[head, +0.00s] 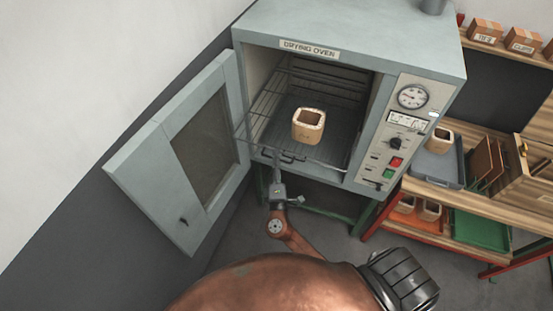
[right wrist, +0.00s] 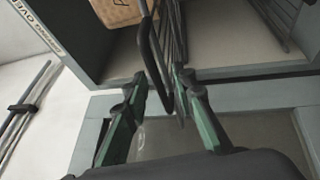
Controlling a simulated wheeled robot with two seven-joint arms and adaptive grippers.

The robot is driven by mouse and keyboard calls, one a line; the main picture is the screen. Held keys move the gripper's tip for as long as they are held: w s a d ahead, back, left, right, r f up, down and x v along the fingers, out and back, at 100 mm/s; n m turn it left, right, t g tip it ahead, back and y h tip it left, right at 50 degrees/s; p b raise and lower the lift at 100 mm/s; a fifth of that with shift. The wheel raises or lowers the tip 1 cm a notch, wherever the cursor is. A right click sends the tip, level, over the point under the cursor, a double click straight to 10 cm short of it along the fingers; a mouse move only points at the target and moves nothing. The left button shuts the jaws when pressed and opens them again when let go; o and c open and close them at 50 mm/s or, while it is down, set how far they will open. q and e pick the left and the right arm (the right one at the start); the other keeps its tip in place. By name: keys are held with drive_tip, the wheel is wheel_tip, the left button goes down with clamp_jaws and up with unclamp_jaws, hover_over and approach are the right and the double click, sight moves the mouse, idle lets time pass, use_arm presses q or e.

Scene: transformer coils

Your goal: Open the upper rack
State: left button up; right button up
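The drying oven (head: 350,30) stands with its door (head: 150,165) swung open to the left. Inside, a wire rack (head: 262,108) shows, its front edge with a dark handle at the oven mouth. A tan square hollow coil (head: 309,125) stands in the oven, apparently on wire rack bars; part of it shows in the right wrist view (right wrist: 115,10). My right gripper (head: 284,165) is at the handle. In the right wrist view, its two green fingers (right wrist: 160,82) are apart, with the dark handle (right wrist: 153,60) between them. I cannot tell whether either finger touches it. My left gripper is not in view.
The oven's control panel (head: 400,135) is right of the opening. A wooden bench (head: 480,200) with trays and another coil (head: 440,138) stands further right. Boxes (head: 485,30) sit on a shelf at the upper right. Floor is free in front of the oven.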

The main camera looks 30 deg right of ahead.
drive_tip(key=v, duration=1.2)
drive_tip(key=d+f+g+y+b, duration=0.1)
drive_tip(key=d+f+g, duration=0.15)
drive_tip(key=f, duration=0.75)
drive_tip(key=d+f+g+y, duration=0.1)
drive_tip(key=d+f+g, duration=0.15)
drive_tip(key=f, duration=0.75)
drive_tip(key=s+d+f+m+g+y, duration=0.1)
drive_tip(key=s+d+f+m+g, duration=0.3)
drive_tip(key=f, duration=0.7)
drive_tip(key=s+a+f+n+g+y, duration=0.1)
drive_tip(key=s+f+g, duration=0.1)
drive_tip(key=s+f, duration=0.65)
drive_tip(key=s+f+m+g+y+b, duration=0.1)
drive_tip(key=s+f+m+g+y, duration=0.1)
drive_tip(key=s+f, duration=1)
drive_tip(key=s+f+m+g+y+b, duration=0.1)
drive_tip(key=s+f+m+g+y, duration=0.1)
drive_tip(key=s+f+m, duration=0.5)
drive_tip(key=s+f+g, duration=0.1)
drive_tip(key=s+f, duration=0.1)
drive_tip(key=s, duration=0.3)
drive_tip(key=s+f, duration=0.3)
drive_tip(key=s, duration=0.2)
drive_tip(key=shift+s+f+g+y+b, duration=0.25)
drive_tip(key=shift+f+g+y+b, duration=0.05)
drive_tip(key=shift+g+y+b, duration=0.1)
drive_tip(key=shift+d, duration=0.1)
